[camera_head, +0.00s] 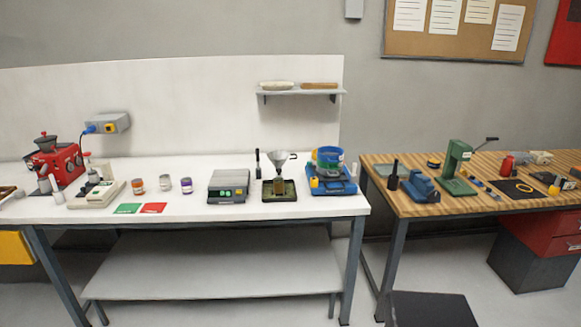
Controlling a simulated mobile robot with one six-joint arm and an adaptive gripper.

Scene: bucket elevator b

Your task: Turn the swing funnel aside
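The swing funnel (279,158) is a grey metal cone with a small handle loop at its right. It is on the white bench, above a dark square tray (268,196). A brownish block or container (278,187) is under the funnel's spout. The funnel appears to be over it, but its mount is too small to make out. My gripper is not in this view.
A grey scale (229,187) stands left of the funnel, and a blue machine with a bowl (330,165) stands close to its right. A black bottle-like tool (258,165) is just behind-left.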

